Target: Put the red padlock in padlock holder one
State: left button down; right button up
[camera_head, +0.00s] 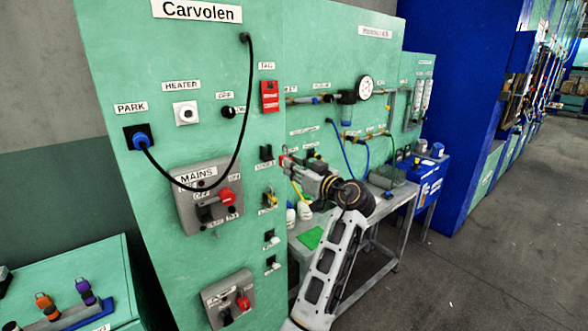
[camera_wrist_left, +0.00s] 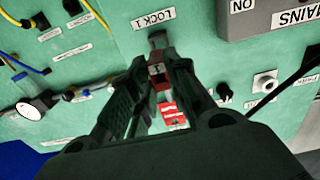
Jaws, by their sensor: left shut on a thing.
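My left gripper (camera_head: 291,163) reaches up to the green panel, its fingertips close to padlock holder one (camera_head: 266,152), a black fitting above the label LOCK 1. In the left wrist view the gripper (camera_wrist_left: 159,72) is shut on the red padlock (camera_wrist_left: 160,83), which is mostly hidden between the fingers. Holder one (camera_wrist_left: 157,40) shows just beyond the fingertips, beside its label. Whether the padlock touches the holder cannot be told. My right gripper is not in view.
A red tag box (camera_head: 270,96) is fixed above holder one. Below are a yellow padlock (camera_head: 269,200) and other black holders. A black cable (camera_head: 240,130) loops across the panel. Orange (camera_head: 47,304) and purple (camera_head: 86,292) padlocks stand at lower left. A metal table (camera_head: 385,205) is at right.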

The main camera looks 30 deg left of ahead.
aim_at(282, 161)
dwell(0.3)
pick_arm(q)
jog(key=shift+b+x, duration=0.85)
jog(key=shift+x, duration=2.05)
jog(key=shift+b, duration=1)
dwell(0.7)
jog(key=shift+b+x, duration=0.35)
jog(key=shift+x, duration=1.5)
dwell(1.1)
